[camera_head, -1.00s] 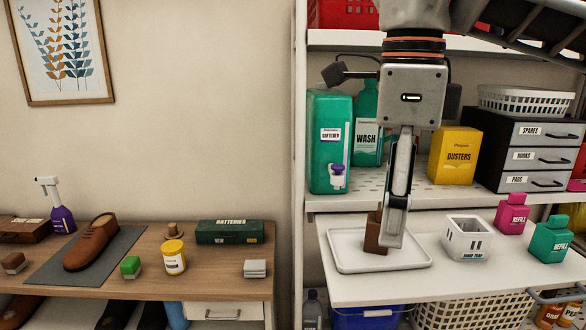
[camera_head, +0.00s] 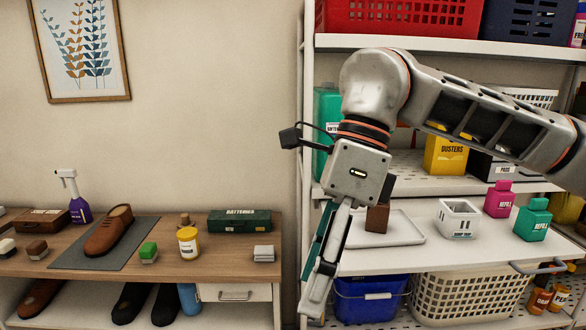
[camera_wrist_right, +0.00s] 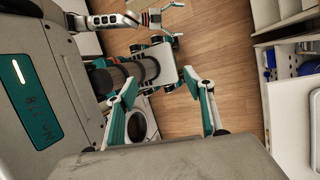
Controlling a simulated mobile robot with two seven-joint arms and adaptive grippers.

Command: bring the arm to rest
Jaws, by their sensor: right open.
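My right gripper (camera_head: 322,262) hangs at the left front of the shelf unit in the head view, pointing down, with no object in it. In the right wrist view its two fingers (camera_wrist_right: 160,90) stand apart with nothing between them. A brown block (camera_head: 377,219) stands on the white tray (camera_head: 405,239), apart from the gripper. My left gripper does not show in the head view.
The pull-out shelf (camera_head: 480,254) also holds a white holder (camera_head: 459,219), a pink bottle (camera_head: 498,200) and a green bottle (camera_head: 534,220). A blue bin (camera_head: 371,304) and a cream basket (camera_head: 465,300) sit below. The wooden bench (camera_head: 215,268) is at left.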

